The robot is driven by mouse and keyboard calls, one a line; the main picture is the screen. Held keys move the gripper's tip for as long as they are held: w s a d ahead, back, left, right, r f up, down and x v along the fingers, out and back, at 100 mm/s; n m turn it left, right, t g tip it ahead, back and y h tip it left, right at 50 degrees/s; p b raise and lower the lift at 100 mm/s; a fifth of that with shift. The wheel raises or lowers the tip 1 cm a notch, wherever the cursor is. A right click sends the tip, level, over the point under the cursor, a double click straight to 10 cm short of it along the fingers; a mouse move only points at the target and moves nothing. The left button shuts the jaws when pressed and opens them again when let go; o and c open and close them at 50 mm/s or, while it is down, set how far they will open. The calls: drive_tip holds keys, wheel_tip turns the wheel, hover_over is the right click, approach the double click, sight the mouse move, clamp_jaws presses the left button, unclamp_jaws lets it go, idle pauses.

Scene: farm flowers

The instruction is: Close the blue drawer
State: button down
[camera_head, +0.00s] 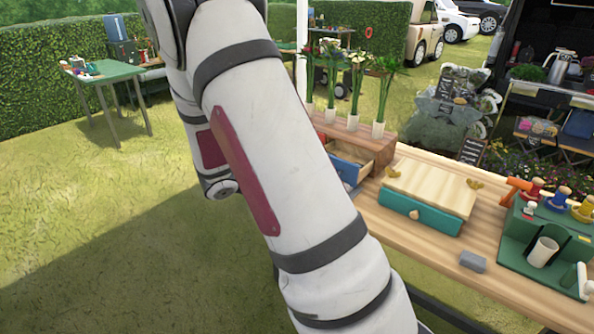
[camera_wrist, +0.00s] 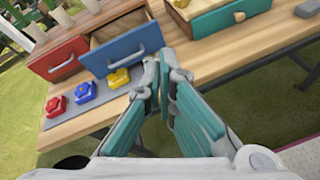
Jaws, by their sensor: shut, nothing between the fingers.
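The blue drawer (camera_wrist: 124,48) is pulled out of a wooden cabinet in the wrist view, with its hollow inside showing behind the blue front. A pale handle sits on that front. In the head view, part of the blue drawer (camera_head: 346,172) shows just right of my arm, also standing out. My gripper (camera_wrist: 160,62) is shut and empty, with teal fingers. Its tips appear at the right end of the blue front; I cannot tell whether they touch it. In the head view my gripper is hidden behind my arm.
A red drawer (camera_wrist: 60,58) is left of the blue one. Red, blue and yellow knobs (camera_wrist: 86,92) lie on a grey strip in front. A small wooden chest with a teal drawer (camera_head: 420,212) stands to the right. A grey block (camera_head: 472,261) lies on the table.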

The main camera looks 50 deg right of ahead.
drive_tip(key=w+d+f+n+t+h, duration=0.2)
drive_tip(key=w+d+f+n+t, duration=0.15)
drive_tip(key=w+f+n, duration=0.35)
drive_tip(key=shift+m+g, duration=0.35)
drive_tip(key=shift+m, duration=0.15)
drive_tip(key=x, duration=0.4)
drive_tip(key=f+x, duration=0.1)
drive_tip(key=x, duration=0.4)
drive_tip(key=s+x, duration=0.1)
drive_tip(key=x, duration=0.3)
drive_tip(key=shift+s+d+f+b, duration=0.1)
drive_tip(key=shift+d+f+b, duration=0.2)
drive_tip(key=shift+f+b, duration=0.1)
drive_tip(key=shift+d, duration=0.1)
drive_tip(key=b+x, duration=0.1)
drive_tip(key=x, duration=0.3)
drive_tip(key=r+x, duration=0.1)
drive_tip(key=x, duration=0.3)
drive_tip(key=r+b+x, duration=0.1)
drive_tip(key=x, duration=0.3)
drive_tip(key=shift+d+b, duration=0.2)
drive_tip(key=shift+b, duration=0.1)
drive_tip(key=shift+d+r, duration=0.2)
drive_tip(key=shift+s, duration=0.1)
